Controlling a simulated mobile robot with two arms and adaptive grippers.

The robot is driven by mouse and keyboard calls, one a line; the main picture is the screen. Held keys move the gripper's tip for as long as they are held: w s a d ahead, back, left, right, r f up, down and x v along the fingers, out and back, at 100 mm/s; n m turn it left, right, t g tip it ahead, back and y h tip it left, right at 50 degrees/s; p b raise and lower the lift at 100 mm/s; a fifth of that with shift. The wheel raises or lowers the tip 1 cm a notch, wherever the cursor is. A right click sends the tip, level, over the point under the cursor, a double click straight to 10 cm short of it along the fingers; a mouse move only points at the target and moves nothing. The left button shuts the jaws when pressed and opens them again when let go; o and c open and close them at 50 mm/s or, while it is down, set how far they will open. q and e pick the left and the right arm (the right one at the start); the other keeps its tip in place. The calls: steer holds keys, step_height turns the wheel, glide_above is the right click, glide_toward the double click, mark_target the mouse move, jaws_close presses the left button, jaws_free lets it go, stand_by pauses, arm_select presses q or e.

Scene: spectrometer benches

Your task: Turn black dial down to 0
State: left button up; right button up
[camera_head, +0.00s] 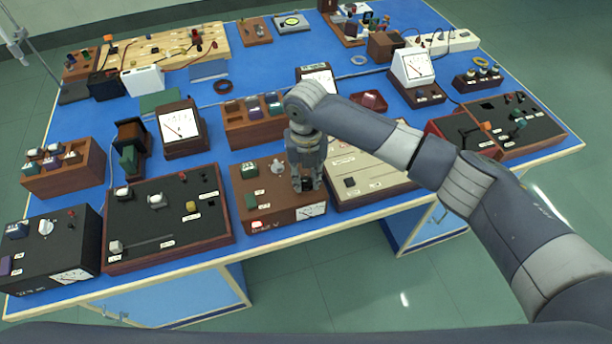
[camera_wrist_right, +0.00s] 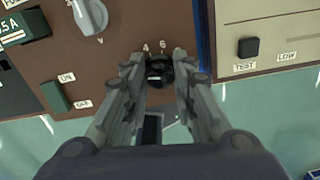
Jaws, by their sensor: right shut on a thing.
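The black dial (camera_wrist_right: 159,70) sits on the brown front panel of a power supply box (camera_head: 262,212), near its right edge. My right gripper (camera_head: 306,184) reaches down over that panel, and in the right wrist view its fingers (camera_wrist_right: 160,78) are closed around the dial from both sides. In the head view the dial is mostly hidden under the gripper. My left gripper is in neither view.
A grey knob (camera_wrist_right: 90,14) and a green switch (camera_wrist_right: 54,96) share the panel. A beige box with a black button (camera_wrist_right: 248,47) stands close on the right. A black panel box (camera_head: 168,240) stands on the left. Meters and other devices crowd the blue table (camera_head: 262,70).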

mark_target(306, 180)
steer(key=shift+n, duration=0.7)
steer(key=shift+r, duration=0.1)
steer(key=o, duration=1.1)
step_height(306, 180, up, 12)
steer(key=shift+f, duration=0.1)
